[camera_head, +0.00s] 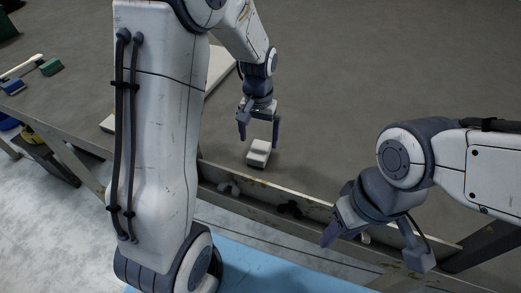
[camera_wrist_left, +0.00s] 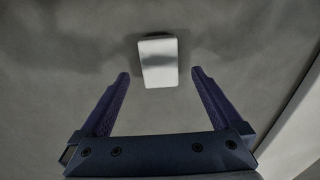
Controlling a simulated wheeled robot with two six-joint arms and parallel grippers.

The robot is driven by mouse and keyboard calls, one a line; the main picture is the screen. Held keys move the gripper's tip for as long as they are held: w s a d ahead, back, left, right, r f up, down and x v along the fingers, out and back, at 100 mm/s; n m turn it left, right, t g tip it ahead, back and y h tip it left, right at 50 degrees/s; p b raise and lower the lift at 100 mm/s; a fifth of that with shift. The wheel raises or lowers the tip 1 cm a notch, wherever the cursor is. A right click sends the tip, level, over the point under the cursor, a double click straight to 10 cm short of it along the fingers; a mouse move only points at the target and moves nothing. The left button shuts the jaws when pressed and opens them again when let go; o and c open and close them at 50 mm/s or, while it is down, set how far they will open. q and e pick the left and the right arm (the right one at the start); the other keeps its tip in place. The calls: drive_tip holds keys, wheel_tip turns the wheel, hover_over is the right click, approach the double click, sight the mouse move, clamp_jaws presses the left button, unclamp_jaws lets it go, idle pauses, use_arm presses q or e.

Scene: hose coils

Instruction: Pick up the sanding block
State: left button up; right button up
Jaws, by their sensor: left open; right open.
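The sanding block, a small pale block (camera_head: 258,152), lies on the grey tabletop near its front edge. My left gripper (camera_head: 259,136) is open, pointing down just above and behind the block, with nothing between its fingers. In the left wrist view the block (camera_wrist_left: 158,62) shows as a whitish rectangle, just beyond the fingertips and roughly centred between the two fingers (camera_wrist_left: 160,73); no contact shows. My right gripper (camera_head: 373,248) is open and empty at the table's front edge, to the right of the block.
A green block (camera_head: 50,67) and a blue block (camera_head: 13,87) lie at the far left of the table. A pale flat panel (camera_head: 218,66) lies partly hidden behind my column. A blue mat (camera_head: 262,272) covers the floor in front. The tabletop right of the block is clear.

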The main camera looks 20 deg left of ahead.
sight(259, 149)
use_arm(q)
drive_tip(key=shift+f, duration=0.35)
wheel_tip(259, 149, down, 5)
drive_tip(key=p, duration=0.2)
drive_tip(key=shift+r+p, duration=0.2)
drive_tip(key=shift+p, duration=0.1)
drive_tip(key=shift+f, duration=0.4)
drive_tip(key=c, duration=1.4)
drive_tip(key=shift+c, duration=0.2)
drive_tip(key=shift+r, duration=0.15)
